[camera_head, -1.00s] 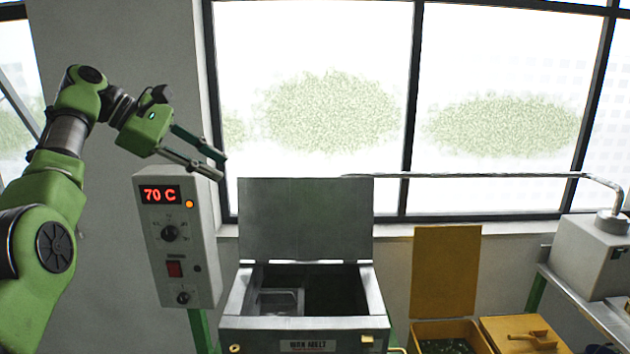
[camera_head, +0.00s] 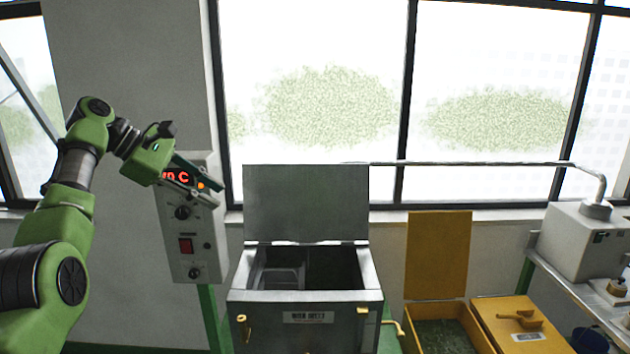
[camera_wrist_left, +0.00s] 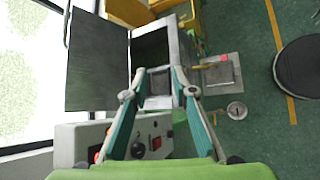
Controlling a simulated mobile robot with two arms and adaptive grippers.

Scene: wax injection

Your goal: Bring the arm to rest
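My left arm comes in from the left in the head view. Its left gripper (camera_head: 217,196) is raised in front of the grey control box (camera_head: 195,240), partly covering the red temperature display (camera_head: 177,177). The two fingers are apart with nothing between them; the left wrist view also shows the gripper (camera_wrist_left: 159,72) open and empty, pointing toward the wax melter (camera_wrist_left: 182,60). In the head view the melter (camera_head: 305,306) stands below and to the right of the gripper, with its lid (camera_head: 305,203) up. My right gripper is not in view.
A yellow bin (camera_head: 438,255) with its lid raised stands right of the melter. A yellow box (camera_head: 517,318) with a scoop is beside it. A white machine (camera_head: 580,245) sits on a bench at the right. Windows line the back wall.

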